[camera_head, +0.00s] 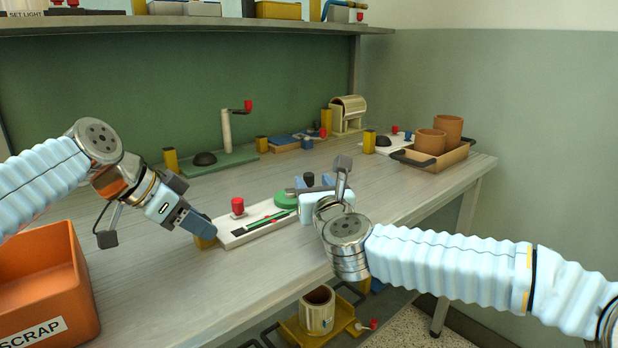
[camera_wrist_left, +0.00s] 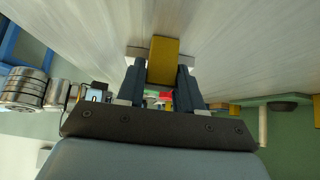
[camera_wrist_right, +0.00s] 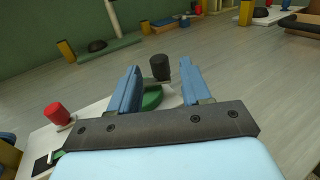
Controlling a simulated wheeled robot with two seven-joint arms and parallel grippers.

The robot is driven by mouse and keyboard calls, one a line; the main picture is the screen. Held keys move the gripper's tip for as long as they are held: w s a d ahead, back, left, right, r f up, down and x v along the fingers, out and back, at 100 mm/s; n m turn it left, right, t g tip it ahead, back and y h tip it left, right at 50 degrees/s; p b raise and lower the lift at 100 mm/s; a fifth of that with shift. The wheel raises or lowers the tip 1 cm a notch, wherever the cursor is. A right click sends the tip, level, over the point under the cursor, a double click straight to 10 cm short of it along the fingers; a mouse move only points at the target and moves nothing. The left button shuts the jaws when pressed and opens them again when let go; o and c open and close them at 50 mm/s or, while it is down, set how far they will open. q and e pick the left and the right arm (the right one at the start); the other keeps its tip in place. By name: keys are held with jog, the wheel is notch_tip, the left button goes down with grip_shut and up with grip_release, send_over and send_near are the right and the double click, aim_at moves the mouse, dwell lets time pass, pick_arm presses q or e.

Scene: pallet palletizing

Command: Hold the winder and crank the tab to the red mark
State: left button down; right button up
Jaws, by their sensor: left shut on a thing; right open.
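The winder (camera_head: 230,238) is a long white base on the bench, with a red knob (camera_head: 238,207), a slot holding green and small red parts (camera_head: 268,219), and a green disc (camera_head: 286,200). My left gripper (camera_head: 202,232) is shut on the yellow block (camera_wrist_left: 163,60) at the winder's left end. A black crank knob (camera_wrist_right: 160,67) stands by the green disc, which also shows in the right wrist view (camera_wrist_right: 152,97). My right gripper (camera_wrist_right: 157,80) is open, with the knob showing between its fingers. I cannot tell whether they touch it. The tab and mark are too small to read clearly.
An orange scrap bin (camera_head: 45,290) stands at the front left. Behind are a green stand with a post (camera_head: 226,135), small blocks and a beige bin (camera_head: 347,115). A tray with brown cups (camera_head: 432,158) is at the right. The bench front is clear.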

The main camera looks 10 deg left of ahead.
aim_at(311, 179)
jog(key=shift+x, duration=2.15)
grip_shut()
